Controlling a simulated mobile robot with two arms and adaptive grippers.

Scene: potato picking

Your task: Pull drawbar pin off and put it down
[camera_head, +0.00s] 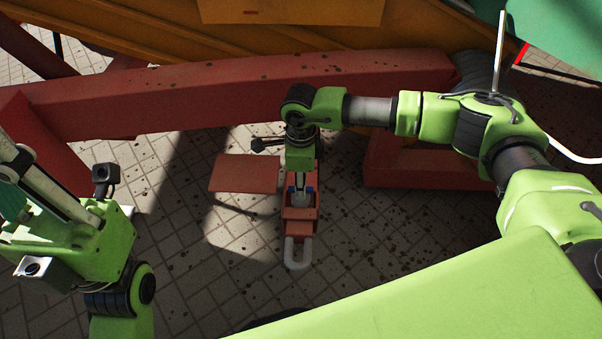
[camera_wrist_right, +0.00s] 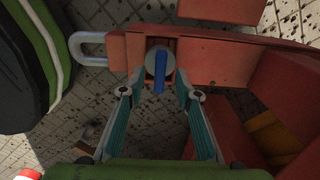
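The drawbar pin has a round grey head with a blue handle (camera_wrist_right: 159,68) in the right wrist view. It sits in the red drawbar hitch (camera_wrist_right: 222,62), and its shaft is hidden. In the head view the hitch (camera_head: 292,227) is below my right wrist, and part of the pin is covered. My right gripper (camera_wrist_right: 159,82) has its fingers on both sides of the pin head, apart, with small gaps between the tips and the pin. My left gripper (camera_head: 14,178) is at the left edge of the head view, partly cut off, away from the pin.
A grey metal loop (camera_head: 298,252) ends the hitch. A flat red plate (camera_head: 245,173) lies left of it. A long red beam (camera_head: 200,92) crosses behind, and another red frame part (camera_head: 420,168) is at the right. Paved floor (camera_head: 235,290) is clear at the front left.

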